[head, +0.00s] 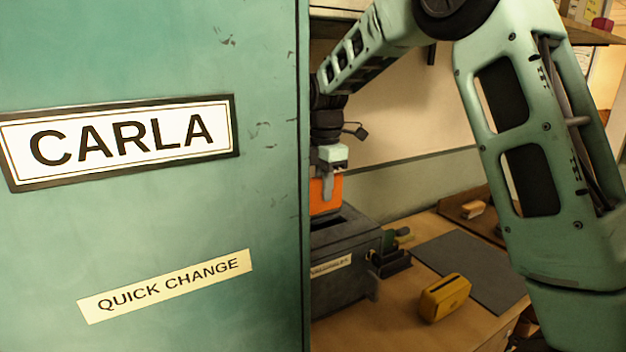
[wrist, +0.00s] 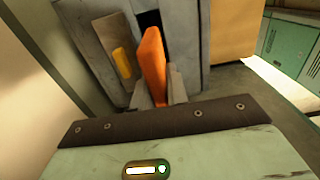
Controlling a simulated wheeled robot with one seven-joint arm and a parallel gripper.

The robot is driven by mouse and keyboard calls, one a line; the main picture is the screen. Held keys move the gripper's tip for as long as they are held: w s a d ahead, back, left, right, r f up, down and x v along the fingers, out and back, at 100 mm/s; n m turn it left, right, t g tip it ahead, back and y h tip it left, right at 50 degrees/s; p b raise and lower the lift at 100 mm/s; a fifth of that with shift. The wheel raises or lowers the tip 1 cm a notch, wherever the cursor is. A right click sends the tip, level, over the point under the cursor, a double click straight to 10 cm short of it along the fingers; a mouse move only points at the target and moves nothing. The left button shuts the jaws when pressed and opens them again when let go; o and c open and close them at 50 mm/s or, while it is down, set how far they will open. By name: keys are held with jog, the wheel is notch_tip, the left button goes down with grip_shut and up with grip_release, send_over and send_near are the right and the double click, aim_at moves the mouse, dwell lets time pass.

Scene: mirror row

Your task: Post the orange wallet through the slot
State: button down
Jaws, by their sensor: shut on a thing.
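The orange wallet (head: 325,195) hangs upright from my gripper (head: 328,172) in the head view. It is just above the top of a dark grey box (head: 345,262) with a label on its front. The wallet (wrist: 151,66) also shows in the wrist view, held between the two fingertips of my gripper (wrist: 157,95). There its far end is beside a dark slot opening (wrist: 150,20) in the grey box (wrist: 190,40). I cannot tell whether the wallet's edge has entered the slot. The locker hides the box's left side in the head view.
A green locker (head: 150,230) marked CARLA fills the left of the head view. A yellow case (head: 445,298) and a dark mat (head: 470,268) lie on the wooden bench (head: 395,335) right of the box. Small dark items (head: 388,262) stand close beside the box.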

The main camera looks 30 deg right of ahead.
aim_at(322, 203)
jog(key=shift+w+f, duration=0.15)
jog(key=shift+w, duration=0.15)
jog(key=shift+f+b, duration=1.7)
jog(key=shift+f, duration=0.55)
jog(key=shift+c, duration=2)
grip_release()
jog(key=o, duration=0.4)
jog(key=shift+r, duration=0.1)
